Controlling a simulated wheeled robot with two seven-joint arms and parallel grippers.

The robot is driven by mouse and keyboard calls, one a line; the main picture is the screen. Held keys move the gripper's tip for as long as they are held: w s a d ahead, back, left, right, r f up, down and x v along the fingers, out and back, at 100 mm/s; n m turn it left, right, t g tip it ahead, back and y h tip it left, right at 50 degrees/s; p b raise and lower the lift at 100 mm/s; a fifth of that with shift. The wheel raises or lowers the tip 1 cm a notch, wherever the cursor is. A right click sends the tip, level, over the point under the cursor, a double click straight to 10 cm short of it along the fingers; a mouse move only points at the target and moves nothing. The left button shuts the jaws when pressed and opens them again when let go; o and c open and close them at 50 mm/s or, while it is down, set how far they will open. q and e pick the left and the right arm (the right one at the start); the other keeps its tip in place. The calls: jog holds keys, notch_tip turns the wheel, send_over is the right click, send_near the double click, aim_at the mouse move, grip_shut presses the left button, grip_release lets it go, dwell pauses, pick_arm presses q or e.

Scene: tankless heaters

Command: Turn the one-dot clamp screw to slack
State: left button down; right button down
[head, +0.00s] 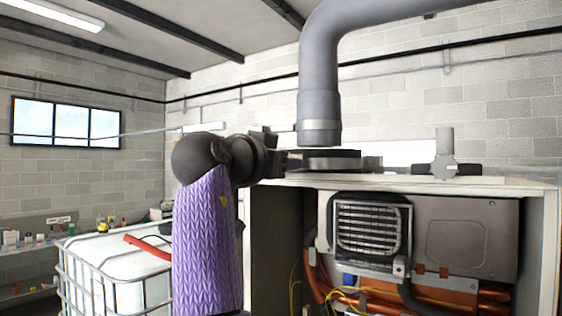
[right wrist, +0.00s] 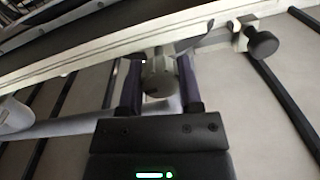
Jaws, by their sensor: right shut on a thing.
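My right arm wears a purple knitted sleeve, and its dark gripper (head: 283,160) is at the left of the flue collar on top of the heater cabinet. In the right wrist view, the right gripper (right wrist: 158,88) is shut on a grey round clamp screw (right wrist: 157,78) between its two fingers. A second, dark knob (right wrist: 262,43) sits to the right on a pale rail. I see no dot marks, so I cannot tell which screw has one dot. The flue collar (head: 333,160) is a dark flat ring below the grey pipe. My left gripper is not in view.
The grey flue pipe (head: 320,85) hangs above the collar. The open heater cabinet (head: 548,250) shows pipes and a finned unit. A grey valve-like fitting (head: 444,155) stands on its top at right. A white caged tank (head: 110,262) stands at left.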

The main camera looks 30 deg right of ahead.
jog(key=n, duration=0.5)
jog(key=shift+n, duration=0.3)
jog(key=shift+c, duration=1.4)
grip_release()
jog(key=b+v, duration=0.4)
jog(key=v, duration=0.6)
jog(key=shift+r, duration=0.15)
